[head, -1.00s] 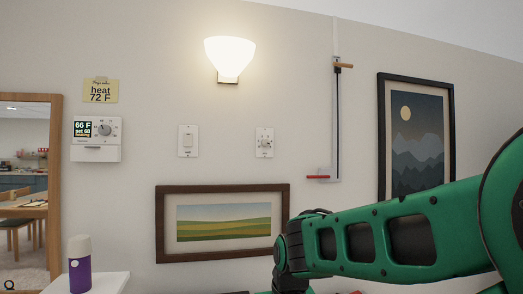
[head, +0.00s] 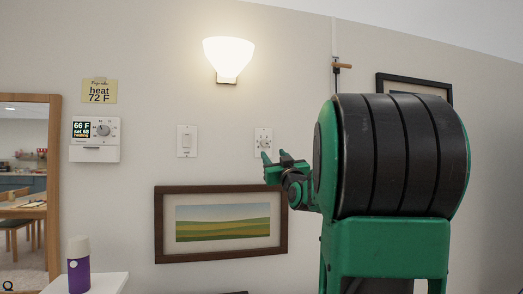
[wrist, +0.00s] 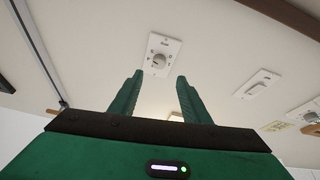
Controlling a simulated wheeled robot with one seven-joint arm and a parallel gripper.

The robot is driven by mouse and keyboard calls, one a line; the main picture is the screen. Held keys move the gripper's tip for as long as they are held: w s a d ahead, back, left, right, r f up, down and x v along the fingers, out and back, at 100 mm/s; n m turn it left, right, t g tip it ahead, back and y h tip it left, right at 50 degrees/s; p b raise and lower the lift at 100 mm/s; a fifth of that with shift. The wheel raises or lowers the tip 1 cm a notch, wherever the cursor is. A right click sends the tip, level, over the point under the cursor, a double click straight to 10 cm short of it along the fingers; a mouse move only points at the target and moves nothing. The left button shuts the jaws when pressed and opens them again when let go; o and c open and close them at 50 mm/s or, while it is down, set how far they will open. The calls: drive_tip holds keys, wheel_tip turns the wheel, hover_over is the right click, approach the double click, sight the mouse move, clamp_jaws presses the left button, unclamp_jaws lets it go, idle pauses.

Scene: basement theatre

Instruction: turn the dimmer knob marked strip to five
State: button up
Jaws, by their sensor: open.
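The dimmer knob (wrist: 159,59) sits in the middle of a white wall plate (head: 264,138) with small markings around it. I cannot read the markings or the number it points at. My gripper (head: 275,156) is open and empty just below and in front of the plate in the head view. In the wrist view my two green fingers (wrist: 159,78) stand apart, with the plate beyond their tips and roughly between them. The fingers do not appear to touch the knob. The plate's lower edge is close to my fingertips in the head view.
A white switch plate (head: 187,141) is left of the dimmer, and a thermostat (head: 95,139) is farther left. A lit wall lamp (head: 228,58) hangs above. A framed landscape (head: 221,190) hangs below. A purple bottle (head: 79,277) stands on a white surface at lower left.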

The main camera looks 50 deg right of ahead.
sight(264, 144)
drive_tip(key=x, duration=1)
drive_tip(key=shift+w+d+r, duration=0.1)
drive_tip(key=shift+w, duration=0.1)
drive_tip(key=c, duration=1)
